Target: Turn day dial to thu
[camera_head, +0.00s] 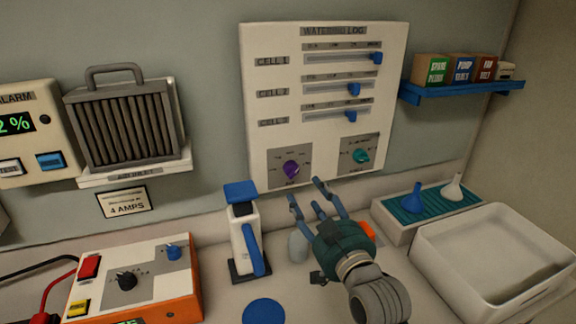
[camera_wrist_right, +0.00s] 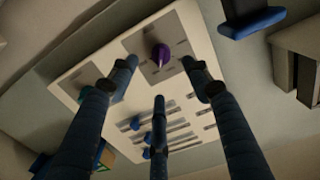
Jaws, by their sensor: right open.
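The watering log panel (camera_head: 270,60) is a cream board on the wall. At its lower left is a purple dial (camera_head: 290,170) on a grey plate with small day labels, too blurred to read. A teal dial (camera_head: 361,156) sits on another grey plate to its right. My right gripper (camera_head: 308,196) is open and empty, just below and in front of the purple dial, apart from it. In the right wrist view the panel appears turned over, and the purple dial (camera_wrist_right: 160,54) shows between the spread fingers (camera_wrist_right: 158,76). My left gripper is not in view.
Three blue sliders, the top one here (camera_head: 377,57), sit above the dials. A white and blue dispenser (camera_head: 243,235) stands left of my right gripper. A white tray (camera_head: 440,262) and a tray with funnels (camera_head: 395,222) are at right. A blue shelf (camera_head: 460,92) juts out upper right.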

